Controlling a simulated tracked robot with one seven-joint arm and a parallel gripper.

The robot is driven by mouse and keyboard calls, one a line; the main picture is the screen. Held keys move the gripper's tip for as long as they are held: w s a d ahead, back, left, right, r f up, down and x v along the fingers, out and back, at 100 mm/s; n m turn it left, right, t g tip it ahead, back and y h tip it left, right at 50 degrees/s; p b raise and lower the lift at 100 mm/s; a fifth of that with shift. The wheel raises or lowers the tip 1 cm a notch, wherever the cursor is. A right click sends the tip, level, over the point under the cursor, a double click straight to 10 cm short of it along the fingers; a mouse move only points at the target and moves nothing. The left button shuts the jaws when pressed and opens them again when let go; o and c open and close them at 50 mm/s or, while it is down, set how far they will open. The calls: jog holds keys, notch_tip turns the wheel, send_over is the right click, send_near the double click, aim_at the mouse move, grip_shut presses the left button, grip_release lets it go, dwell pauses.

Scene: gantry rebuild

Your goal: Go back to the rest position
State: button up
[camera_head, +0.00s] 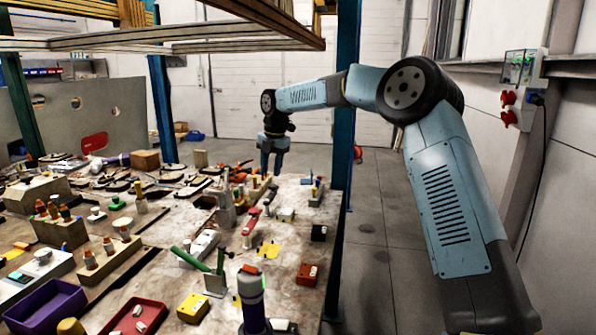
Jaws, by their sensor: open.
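My arm rises from the lower right and bends left across the upper middle of the head view. My gripper (271,170) hangs from its end, pointing down above the far right part of the cluttered table (278,251). It looks open, and I see nothing held between its fingers. The fingers are small and dark at this distance, and whether they touch anything below cannot be told.
Several tools, blocks and fittings crowd the table. A purple tray (46,306) and a red tray (134,318) sit at the front left. A blue post (346,95) stands at the table's right edge. The floor (385,225) right of the table is clear.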

jog(key=s+d+r+m+t+h, duration=0.1)
jog(key=s+d+r+m, duration=0.5)
jog(key=s+d+m, duration=0.35)
jog(key=s+d+r+m+t+h, duration=0.1)
jog(key=s+d+r+m+t, duration=0.1)
jog(key=s+d+r+m, duration=0.75)
jog(key=s+d+f+m, duration=0.3)
jog(key=s+d+m, duration=0.1)
jog(key=s, duration=0.5)
jog(key=s+d+f+m+t, duration=0.1)
jog(key=s+d+f+m, duration=0.2)
jog(key=s+d, duration=0.3)
jog(key=s+d+f+m, duration=0.3)
jog(key=s+d+m, duration=0.2)
jog(key=s, duration=0.8)
jog(key=shift+d+m+t, duration=0.3)
jog(key=shift+d+m, duration=0.1)
jog(key=shift+d, duration=0.2)
